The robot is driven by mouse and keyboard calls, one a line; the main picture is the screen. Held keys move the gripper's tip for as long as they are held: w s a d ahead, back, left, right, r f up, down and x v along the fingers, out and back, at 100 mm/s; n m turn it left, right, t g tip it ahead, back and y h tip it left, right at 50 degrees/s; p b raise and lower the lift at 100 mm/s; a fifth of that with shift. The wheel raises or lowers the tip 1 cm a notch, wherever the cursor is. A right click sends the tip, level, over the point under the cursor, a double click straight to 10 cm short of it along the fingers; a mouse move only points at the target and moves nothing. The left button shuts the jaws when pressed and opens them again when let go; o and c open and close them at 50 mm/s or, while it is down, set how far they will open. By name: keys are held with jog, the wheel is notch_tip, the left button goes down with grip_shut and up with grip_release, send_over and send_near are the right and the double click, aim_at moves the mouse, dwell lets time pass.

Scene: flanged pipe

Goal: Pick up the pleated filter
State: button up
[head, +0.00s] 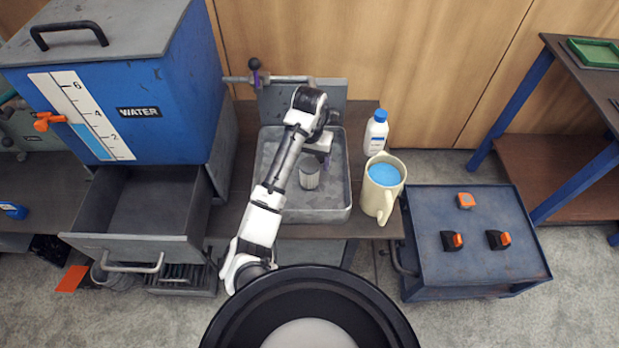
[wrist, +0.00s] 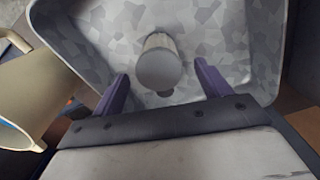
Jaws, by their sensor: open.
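The pleated filter (head: 310,175) is a small pale grey cylinder standing in the grey metal basin (head: 333,215). In the wrist view the filter (wrist: 159,63) shows its flat round end and pleated side, just beyond the fingertips and roughly midway between them. My gripper (head: 325,160) is over the basin, above and slightly right of the filter in the head view. In the wrist view my gripper (wrist: 162,80) has its two purple fingers spread wide with nothing between them. The fingers do not touch the filter.
A cream jug (head: 378,195) of blue liquid and a white bottle (head: 375,132) stand right of the basin. A blue water tank (head: 150,110) and an open drawer (head: 140,235) are at left. A blue cart (head: 475,275) with several orange-and-black items stands at right.

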notch_tip(320, 180, down, 6)
jog(key=b, duration=0.3)
jog(key=shift+s, duration=0.15)
jog(key=shift+r, duration=0.15)
jog(key=c, duration=1.2)
